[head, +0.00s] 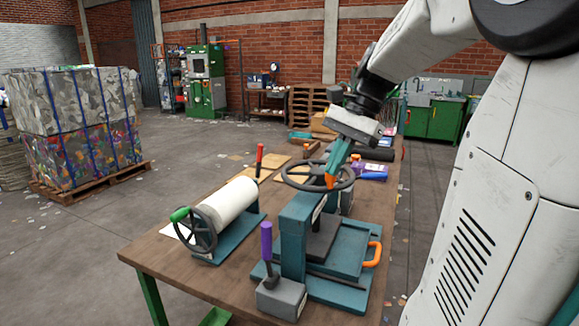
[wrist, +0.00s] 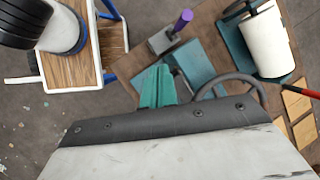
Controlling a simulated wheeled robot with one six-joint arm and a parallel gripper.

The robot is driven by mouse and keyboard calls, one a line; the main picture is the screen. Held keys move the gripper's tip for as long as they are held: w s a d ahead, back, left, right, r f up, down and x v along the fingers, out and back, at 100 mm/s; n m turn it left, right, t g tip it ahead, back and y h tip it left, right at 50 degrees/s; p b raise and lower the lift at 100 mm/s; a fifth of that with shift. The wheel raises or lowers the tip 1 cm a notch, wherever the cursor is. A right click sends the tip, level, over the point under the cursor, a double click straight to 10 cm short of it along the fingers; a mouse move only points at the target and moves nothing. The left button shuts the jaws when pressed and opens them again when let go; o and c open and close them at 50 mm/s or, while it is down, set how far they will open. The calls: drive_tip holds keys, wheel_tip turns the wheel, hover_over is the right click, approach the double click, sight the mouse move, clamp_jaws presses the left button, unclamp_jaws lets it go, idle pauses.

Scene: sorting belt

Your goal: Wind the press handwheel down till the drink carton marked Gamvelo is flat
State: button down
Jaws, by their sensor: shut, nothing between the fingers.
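The teal press (head: 297,235) stands on the near part of the wooden table, with a dark plate over its bed and an orange handle at its right. Its dark handwheel (head: 345,183) lies flat on top, and part of its rim shows in the wrist view (wrist: 257,82). I cannot make out a carton marked Gamvelo.
A white roll (head: 232,202) on a teal stand with a green-knobbed wheel is left of the press. A grey block with a purple lever (head: 266,240) stands at the front. A baled stack (head: 85,130) stands far left.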

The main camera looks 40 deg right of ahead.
drive_tip(key=d+r+m+t+y, duration=0.15)
drive_tip(key=d+m+t, duration=0.25)
drive_tip(key=d+m, duration=1.05)
drive_tip(key=w+a+f+n, duration=0.3)
drive_tip(key=w+f+n, duration=0.2)
drive_tip(key=f, duration=0.2)
drive_tip(key=shift+w+a+f+n+y, duration=0.15)
drive_tip(key=shift+w+a+n+y, duration=0.2)
drive_tip(key=shift+y, duration=0.1)
drive_tip(key=shift+a, duration=0.1)
